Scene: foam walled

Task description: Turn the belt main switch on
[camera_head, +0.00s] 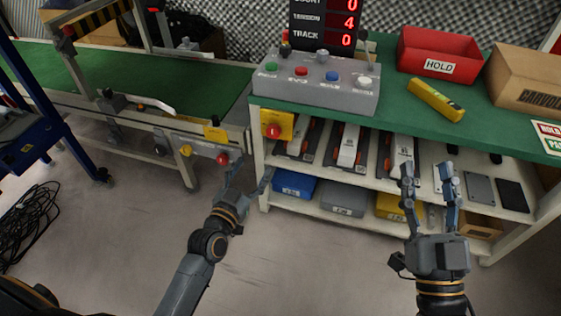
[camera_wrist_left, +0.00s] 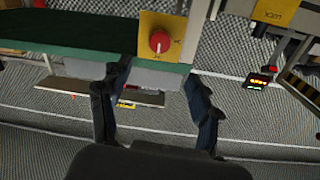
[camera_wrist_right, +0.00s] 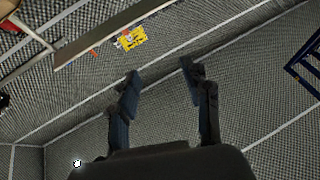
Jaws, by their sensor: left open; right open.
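A red rotary knob (camera_head: 274,131) on a yellow plate (camera_head: 287,121) is mounted at the left front corner of the green bench. The same red knob (camera_wrist_left: 159,42) shows in the left wrist view, above the fingers, with small marks on its plate. I cannot read its setting. My left gripper (camera_head: 250,175) is open and empty, below and a little left of the knob, apart from it. My right gripper (camera_head: 427,170) is open and empty in front of the bench shelves. A red button (camera_head: 223,158) sits on the conveyor frame, left of the bench.
The green conveyor belt (camera_head: 180,85) runs at the left. A grey button box (camera_head: 315,85), red HOLD bin (camera_head: 440,50) and yellow tool (camera_head: 435,100) stand on the bench. Shelves below hold bins. A black cable coil (camera_head: 30,220) lies on the left floor; the middle floor is clear.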

